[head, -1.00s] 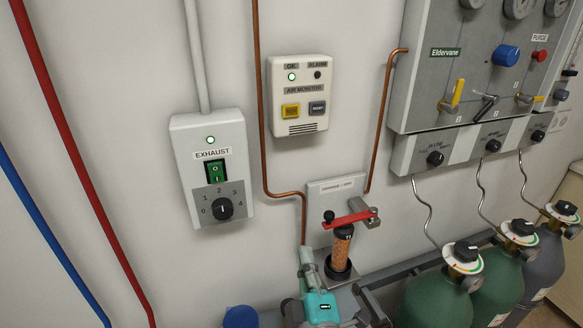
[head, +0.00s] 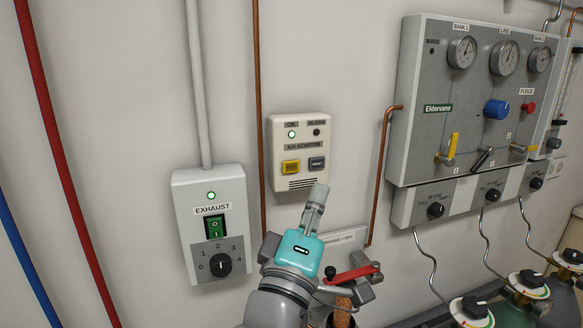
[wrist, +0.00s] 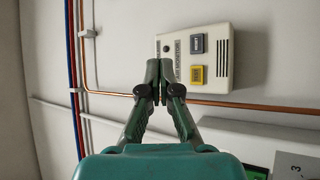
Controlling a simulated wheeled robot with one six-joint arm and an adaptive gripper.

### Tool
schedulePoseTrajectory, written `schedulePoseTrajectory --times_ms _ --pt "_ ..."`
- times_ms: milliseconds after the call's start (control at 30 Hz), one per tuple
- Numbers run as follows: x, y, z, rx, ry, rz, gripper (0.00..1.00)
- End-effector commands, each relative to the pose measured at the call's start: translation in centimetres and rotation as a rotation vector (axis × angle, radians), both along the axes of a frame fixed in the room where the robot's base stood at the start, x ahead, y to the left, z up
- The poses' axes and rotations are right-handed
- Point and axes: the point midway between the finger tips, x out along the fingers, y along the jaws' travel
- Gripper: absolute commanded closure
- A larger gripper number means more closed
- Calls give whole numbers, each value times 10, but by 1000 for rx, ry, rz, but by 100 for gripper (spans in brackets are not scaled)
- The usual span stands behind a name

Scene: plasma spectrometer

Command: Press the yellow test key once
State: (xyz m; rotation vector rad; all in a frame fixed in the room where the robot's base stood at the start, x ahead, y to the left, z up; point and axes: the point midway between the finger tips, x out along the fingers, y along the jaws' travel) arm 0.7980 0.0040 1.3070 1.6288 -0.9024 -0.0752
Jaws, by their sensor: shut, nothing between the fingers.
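The yellow test key (head: 290,166) is on the left of the lower part of the white air monitor box (head: 283,134) on the wall, beside a dark grey key (head: 316,163). The monitor's OK light is lit green. The fingertips appear apart from the key.
The exhaust switch box (head: 211,222) is left of the monitor. Copper pipes (head: 383,180) run on both sides. A red lever valve (head: 355,272) sits close to my wrist. The Eldervane gas panel (head: 470,100) is at the right, with cylinders (head: 515,315) below it.

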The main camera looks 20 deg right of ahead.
Motion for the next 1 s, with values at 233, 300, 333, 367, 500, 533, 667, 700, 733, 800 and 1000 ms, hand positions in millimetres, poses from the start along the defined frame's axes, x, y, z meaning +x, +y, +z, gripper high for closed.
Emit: schedulePoseTrajectory --times_ms 233,300,333,367,500,533,667,700,733,800,1000 --pt "3 0 0 -1 0 1 100" --pt "7 0 0 0 -1 1 100" --pt "9 0 0 0 -1 1 100" --pt "12 0 0 0 -1 1 100" --pt "29 0 0 1 1 0 100" --pt "33 0 0 1 1 0 100" --pt "49 0 0 -1 0 1 100" --pt "54 0 0 -1 0 1 100" --pt "58 0 0 0 1 1 100" --pt "66 0 0 0 0 0 100" --pt "82 0 0 -1 0 1 100"
